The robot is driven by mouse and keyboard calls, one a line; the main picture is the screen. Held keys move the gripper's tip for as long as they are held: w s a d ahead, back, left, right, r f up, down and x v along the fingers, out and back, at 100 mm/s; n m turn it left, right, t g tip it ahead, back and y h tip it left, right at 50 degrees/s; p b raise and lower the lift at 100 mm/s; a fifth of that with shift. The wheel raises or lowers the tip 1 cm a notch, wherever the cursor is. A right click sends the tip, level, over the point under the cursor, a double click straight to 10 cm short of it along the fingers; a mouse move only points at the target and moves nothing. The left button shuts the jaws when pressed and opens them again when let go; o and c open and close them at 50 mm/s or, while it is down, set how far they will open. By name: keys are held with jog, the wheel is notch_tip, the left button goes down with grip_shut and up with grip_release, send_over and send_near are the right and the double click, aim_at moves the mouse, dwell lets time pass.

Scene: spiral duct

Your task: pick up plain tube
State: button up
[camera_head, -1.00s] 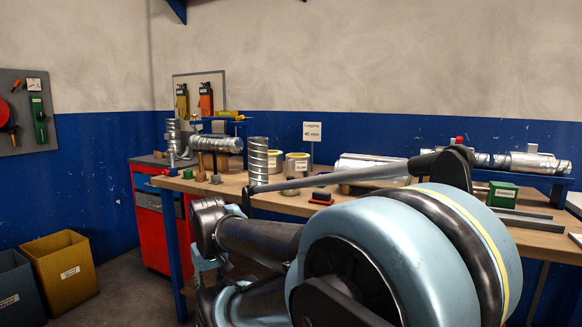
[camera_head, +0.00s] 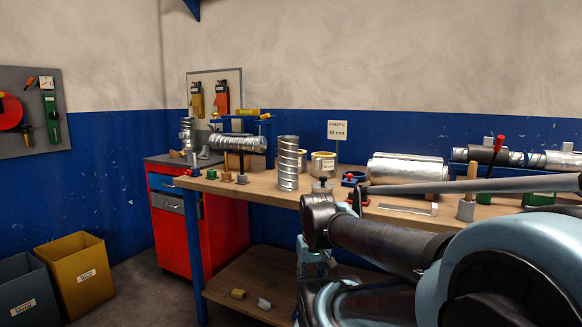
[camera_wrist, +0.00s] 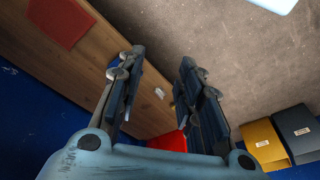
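An upright silvery ribbed tube (camera_head: 288,163) stands on the workbench (camera_head: 260,190) in the head view. A smoother, wide silvery tube (camera_head: 407,170) lies on the bench to its right. I cannot tell for certain which of them is the plain tube. A ribbed duct (camera_head: 238,143) lies raised at the bench's left end. In the wrist view my gripper (camera_wrist: 158,72) is open, with nothing between its fingers. No tube shows in the wrist view. My arm covers the bench's front right in the head view.
More ducts lie on a blue rack (camera_head: 541,171) at right. Two cans (camera_head: 322,164) stand beside the upright tube. A red cabinet (camera_head: 228,220) is left of the bench. A yellow bin (camera_head: 78,270) and a dark bin (camera_head: 25,290) stand on the floor.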

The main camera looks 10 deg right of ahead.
jog(key=o, duration=0.4)
jog(key=shift+r, duration=0.1)
jog(key=o, duration=0.9)
jog(key=r, duration=0.3)
jog(key=shift+w+d+r, duration=0.1)
jog(key=shift+w+r, duration=0.05)
jog(key=shift+w, duration=0.2)
jog(key=shift+o, duration=0.9)
jog(key=w+r, duration=1.4)
jog(key=r, duration=0.4)
jog(key=shift+d+r+m+t, duration=0.15)
jog(key=shift+d+m+t, duration=0.2)
jog(key=shift+m+t, duration=0.05)
jog(key=w+r+m+t, duration=0.1)
jog(key=w+r, duration=2.3)
jog(key=r, duration=0.2)
jog(key=shift+h, duration=0.3)
jog(key=x, duration=1.1)
jog(key=a+x, duration=0.1)
jog(key=x, duration=0.5)
jog(key=shift+w+f, duration=0.2)
jog(key=shift+f, duration=0.1)
